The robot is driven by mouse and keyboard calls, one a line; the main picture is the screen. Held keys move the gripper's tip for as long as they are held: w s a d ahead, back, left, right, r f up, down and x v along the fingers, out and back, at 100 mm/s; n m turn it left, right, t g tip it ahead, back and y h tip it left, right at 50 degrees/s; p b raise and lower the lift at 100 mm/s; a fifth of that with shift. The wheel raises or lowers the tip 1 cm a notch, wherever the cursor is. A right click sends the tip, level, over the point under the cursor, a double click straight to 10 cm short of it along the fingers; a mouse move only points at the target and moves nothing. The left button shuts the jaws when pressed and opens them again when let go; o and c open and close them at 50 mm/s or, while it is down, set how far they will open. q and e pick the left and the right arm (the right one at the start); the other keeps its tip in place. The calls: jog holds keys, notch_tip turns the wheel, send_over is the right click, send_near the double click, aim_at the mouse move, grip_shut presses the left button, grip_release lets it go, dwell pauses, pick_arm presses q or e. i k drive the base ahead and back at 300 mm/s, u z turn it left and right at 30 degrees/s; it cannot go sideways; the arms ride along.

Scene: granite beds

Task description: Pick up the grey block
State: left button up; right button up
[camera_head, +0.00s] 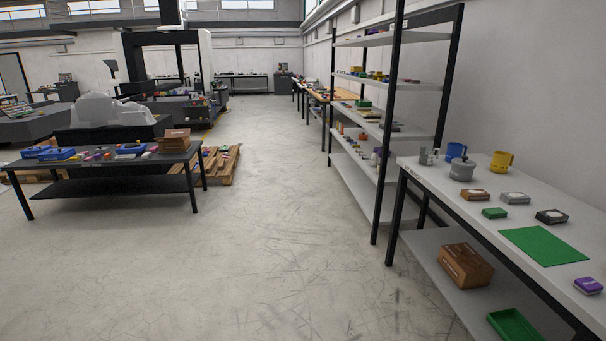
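A grey block (515,198) with a pale label on top lies on the white table (438,172) at the right. It lies between a brown block (475,195) on its left and a black block (551,216) on its right. A small green block (494,213) lies just in front of it, to the left. Neither of my grippers is in view.
A green mat (543,246) and a purple block (588,286) lie nearer on the table. A grey pot (462,171), blue mug (455,152) and yellow mug (502,162) stand behind. Tall shelves (376,128) adjoin the table. The floor (270,240) left of it is clear.

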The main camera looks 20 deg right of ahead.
aim_at(509, 197)
jog(key=z, duration=0.95)
jog(key=i, duration=1.05)
jog(key=z, duration=1.15)
